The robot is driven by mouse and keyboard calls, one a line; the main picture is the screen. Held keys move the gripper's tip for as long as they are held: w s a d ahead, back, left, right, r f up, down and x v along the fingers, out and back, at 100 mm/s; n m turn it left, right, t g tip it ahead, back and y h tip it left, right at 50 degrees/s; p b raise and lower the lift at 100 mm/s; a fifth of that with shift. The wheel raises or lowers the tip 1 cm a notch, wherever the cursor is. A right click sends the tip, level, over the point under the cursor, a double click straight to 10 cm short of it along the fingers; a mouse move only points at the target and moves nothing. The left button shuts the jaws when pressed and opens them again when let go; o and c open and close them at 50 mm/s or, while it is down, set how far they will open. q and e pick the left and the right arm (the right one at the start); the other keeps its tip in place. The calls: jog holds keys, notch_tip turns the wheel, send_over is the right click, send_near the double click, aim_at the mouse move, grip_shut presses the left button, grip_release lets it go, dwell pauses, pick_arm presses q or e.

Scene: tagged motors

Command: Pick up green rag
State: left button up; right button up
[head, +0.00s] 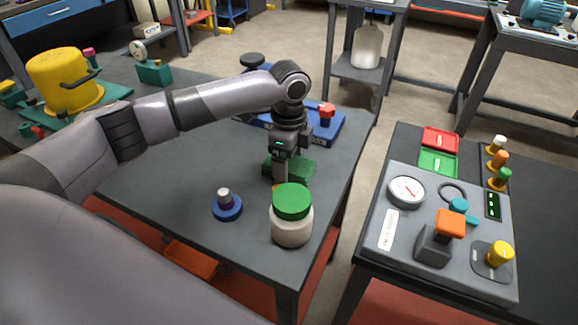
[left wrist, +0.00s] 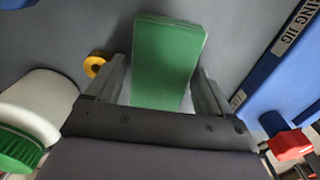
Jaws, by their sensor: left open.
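The green rag (head: 302,170) is a flat, folded green rectangle on the dark grey table, behind the jar with the green lid. It also shows in the left wrist view (left wrist: 168,55), at the top middle. My left gripper (head: 280,176) points down over the rag and hides part of it in the head view. In the left wrist view its two fingers (left wrist: 160,85) are apart, one on each side of the rag's near part. I cannot tell whether they touch it. My right gripper is not in view.
A white jar with a green lid (head: 291,217) stands close in front of the rag. A blue jig (head: 330,128) with a red knob lies behind it. A small yellow ring (left wrist: 95,66) lies left of the fingers. A blue-based peg (head: 227,207) stands front left.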

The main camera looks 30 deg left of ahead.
aim_at(289, 162)
pick_arm(q)
jog(key=c, duration=0.8)
notch_tip(289, 162, up, 20)
jog(key=shift+r+p, duration=0.1)
jog(key=shift+p, duration=0.9)
jog(key=o, duration=0.5)
jog(key=c, duration=0.4)
